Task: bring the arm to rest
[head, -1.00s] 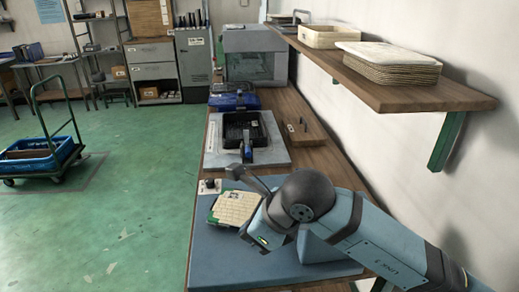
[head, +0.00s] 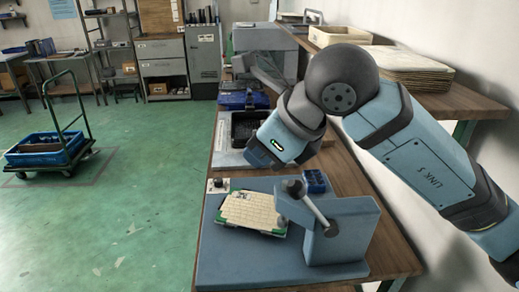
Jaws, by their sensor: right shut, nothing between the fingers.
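My right arm comes in from the right and is raised over the workbench (head: 352,163). Its blue wrist ends in my grey right gripper (head: 241,65), which points left and away, above the far part of the bench. It is shut and holds nothing. Below the arm, a blue press fixture (head: 350,228) stands on a blue base plate (head: 235,262), its grey lever slanting up to a dark knob (head: 292,187). A pale panel with a green edge (head: 250,210) lies beside the press. My left gripper is not in view.
A wooden shelf (head: 470,103) with a cream tray (head: 340,36) and stacked panels (head: 395,62) runs along the right wall, near my arm. A black tray (head: 243,130) is partly hidden by my wrist.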

